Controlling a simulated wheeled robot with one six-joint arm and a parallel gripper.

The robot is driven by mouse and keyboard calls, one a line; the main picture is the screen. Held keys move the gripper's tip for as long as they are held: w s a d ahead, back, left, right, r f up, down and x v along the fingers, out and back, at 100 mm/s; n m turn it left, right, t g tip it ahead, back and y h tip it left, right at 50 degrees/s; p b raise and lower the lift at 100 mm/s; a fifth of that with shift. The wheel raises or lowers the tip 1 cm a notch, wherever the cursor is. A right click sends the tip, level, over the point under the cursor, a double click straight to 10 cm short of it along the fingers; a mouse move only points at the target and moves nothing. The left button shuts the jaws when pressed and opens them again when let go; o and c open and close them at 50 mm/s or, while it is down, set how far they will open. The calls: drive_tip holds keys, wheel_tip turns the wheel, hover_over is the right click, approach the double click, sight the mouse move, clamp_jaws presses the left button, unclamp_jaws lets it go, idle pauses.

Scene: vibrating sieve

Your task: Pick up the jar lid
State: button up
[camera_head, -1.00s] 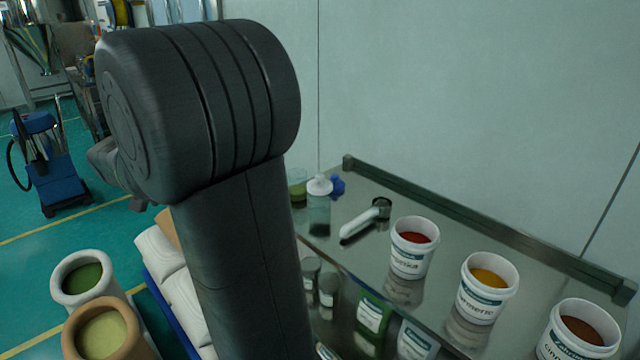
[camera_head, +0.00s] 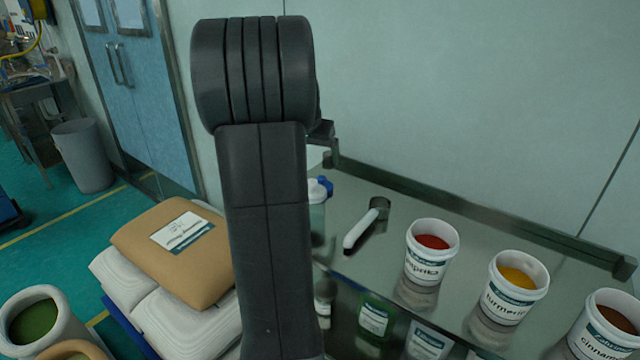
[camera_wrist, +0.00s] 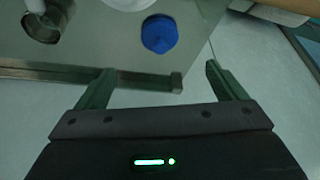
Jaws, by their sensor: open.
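The jar lid is most likely the blue round piece (camera_wrist: 160,33), which lies on the steel table top near its corner in the wrist view. In the head view only a bit of blue (camera_head: 326,186) shows beside my arm, by a bottle. My gripper (camera_wrist: 158,80) is open in the wrist view, with its two fingers spread wide and nothing between them. The blue lid is beyond the fingertips, roughly in line with the gap. In the head view my arm hides most of the gripper.
A white-capped bottle (camera_head: 316,208) stands by the blue piece. A white-handled scoop (camera_head: 366,226) and tubs of paprika (camera_head: 430,272), turmeric (camera_head: 512,310) and cinnamon (camera_head: 608,335) are on the table. A raised rail (camera_head: 480,215) runs along the wall. Sacks (camera_head: 175,250) lie left.

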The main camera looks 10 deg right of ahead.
hover_over(322, 183)
drive_tip(key=s+a, duration=0.2)
drive_tip(key=f, duration=0.7)
drive_tip(key=shift+s+d+f, duration=0.1)
drive_tip(key=shift+d, duration=0.1)
drive_tip(key=shift+p+x, duration=0.65)
drive_tip(key=shift+x, duration=1.9)
drive_tip(key=shift+s, duration=0.15)
drive_tip(key=c, duration=1.1)
drive_tip(key=shift+o, duration=0.2)
